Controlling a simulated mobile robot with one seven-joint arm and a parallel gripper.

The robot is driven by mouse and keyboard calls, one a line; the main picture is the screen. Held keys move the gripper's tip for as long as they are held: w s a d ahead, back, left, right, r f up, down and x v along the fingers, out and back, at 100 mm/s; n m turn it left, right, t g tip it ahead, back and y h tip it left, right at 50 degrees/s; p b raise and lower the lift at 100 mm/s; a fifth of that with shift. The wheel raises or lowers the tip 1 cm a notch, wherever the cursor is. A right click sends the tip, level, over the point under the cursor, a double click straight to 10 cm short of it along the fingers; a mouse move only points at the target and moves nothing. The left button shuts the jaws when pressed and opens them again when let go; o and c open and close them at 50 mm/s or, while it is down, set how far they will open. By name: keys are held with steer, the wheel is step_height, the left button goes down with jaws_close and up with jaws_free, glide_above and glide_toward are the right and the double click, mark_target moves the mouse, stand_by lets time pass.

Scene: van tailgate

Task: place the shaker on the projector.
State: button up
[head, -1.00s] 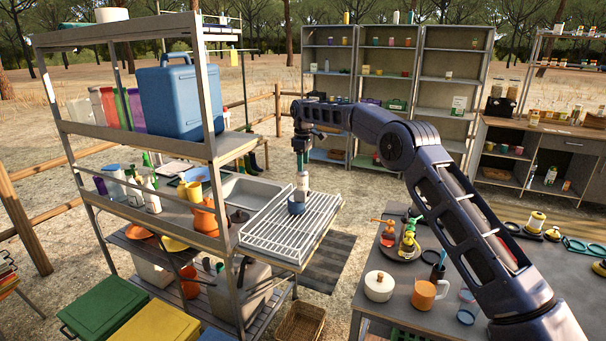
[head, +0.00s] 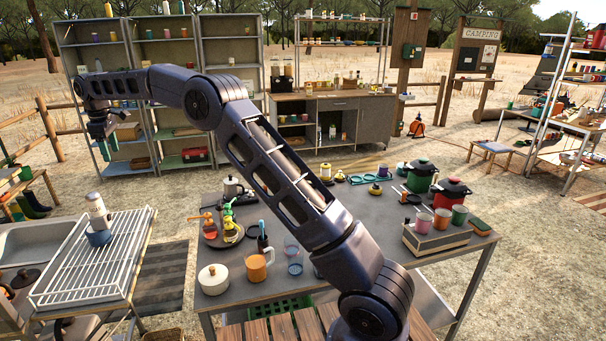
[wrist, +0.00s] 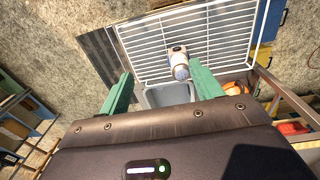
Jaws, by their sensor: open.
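The likely shaker (head: 97,211), a pale upright cylinder with a grey top, stands at the white wire rack on the left of the head view. A small blue bowl (head: 98,237) is at its foot; I cannot tell whether the shaker stands in it or behind it. The shaker also shows in the wrist view (wrist: 177,56), beyond the fingertips. My gripper (head: 105,157) is open and empty, pointing down above the shaker and clear of it. Its green fingers (wrist: 162,84) are spread wide.
The wire rack (head: 70,292) is beside a sink. The dark table (head: 330,205) holds a white pot (head: 213,279), an orange mug (head: 257,266), a kettle and red and green cookers. Cups stand at the grey box. Shelves line the back.

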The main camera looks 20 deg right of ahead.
steer(key=s+d+r+m+t, duration=0.1)
steer(key=s+d+r+m, duration=0.3)
steer(key=d, duration=0.9)
steer(key=s+d+r+m, duration=0.1)
steer(key=d+r, duration=0.5)
steer(key=d, duration=0.8)
steer(key=s+d+r+m+t, duration=0.1)
steer(key=s+d+r+m, duration=0.25)
steer(key=d, duration=0.95)
steer(key=s+d+m, duration=0.2)
steer(key=s+d, duration=0.6)
steer(key=d, duration=0.2)
steer(key=s+d+f+m, duration=0.2)
steer(key=s+d+f, duration=0.2)
steer(key=s, duration=0.3)
steer(key=s+d+f+m+t, duration=0.1)
steer(key=s+d+f+m, duration=0.2)
steer(key=s+d, duration=0.3)
steer(key=s+d+f+m+t, duration=0.1)
steer(key=s+d+f+m, duration=0.1)
steer(key=s+d+f, duration=0.3)
steer(key=s+f, duration=0.1)
steer(key=s, duration=0.3)
steer(key=shift+s+d, duration=0.25)
steer(key=shift+d, duration=0.15)
